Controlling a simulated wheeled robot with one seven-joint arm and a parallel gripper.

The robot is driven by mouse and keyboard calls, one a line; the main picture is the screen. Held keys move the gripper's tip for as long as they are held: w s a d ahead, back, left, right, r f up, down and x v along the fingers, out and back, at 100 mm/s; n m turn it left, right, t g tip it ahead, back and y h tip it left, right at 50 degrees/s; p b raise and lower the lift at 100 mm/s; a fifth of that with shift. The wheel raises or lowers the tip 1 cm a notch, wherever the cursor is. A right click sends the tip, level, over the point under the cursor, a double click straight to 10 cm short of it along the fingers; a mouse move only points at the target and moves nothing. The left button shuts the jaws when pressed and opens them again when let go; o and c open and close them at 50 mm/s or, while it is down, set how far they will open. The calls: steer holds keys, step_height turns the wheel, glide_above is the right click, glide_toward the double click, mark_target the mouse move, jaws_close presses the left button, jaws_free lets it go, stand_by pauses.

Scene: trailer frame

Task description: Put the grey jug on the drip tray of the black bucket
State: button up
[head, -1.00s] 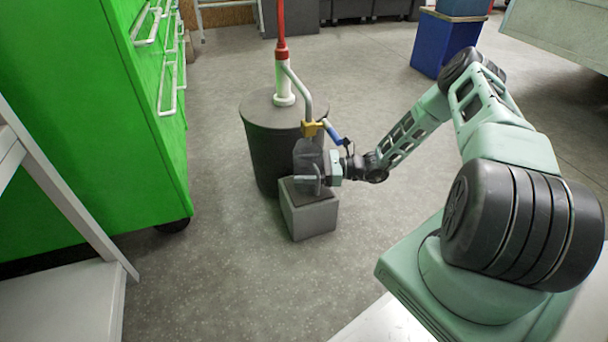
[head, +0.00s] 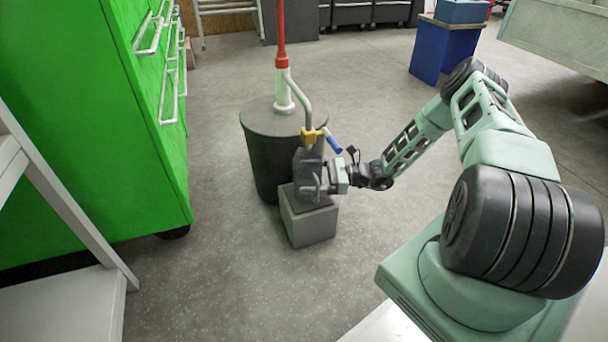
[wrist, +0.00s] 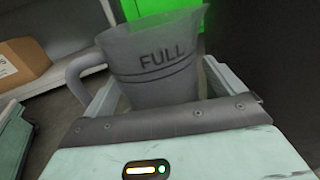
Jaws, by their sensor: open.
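The grey jug (head: 304,166) is upright at the drip tray (head: 312,222) of the black bucket (head: 262,152), under the bucket's spout. The tray is a grey block with a dark top. My gripper (head: 318,180) is open at the jug's right side. In the wrist view the jug (wrist: 158,68), marked FULL, stands between the spread fingers of my gripper (wrist: 160,90), with its handle to the left. The jug's base is hidden there behind my gripper's body. In the head view the fingers partly cover the jug, so its contact with the tray is hard to see.
A red and white pump column (head: 283,80) rises from the bucket, with a yellow valve (head: 311,136) and blue lever (head: 333,142) just above my gripper. A green cabinet (head: 90,120) stands left. The floor in front of the tray is clear.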

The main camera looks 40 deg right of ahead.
steer(key=p+v, duration=0.4)
steer(key=v, duration=0.6)
steer(key=shift+s, duration=0.1)
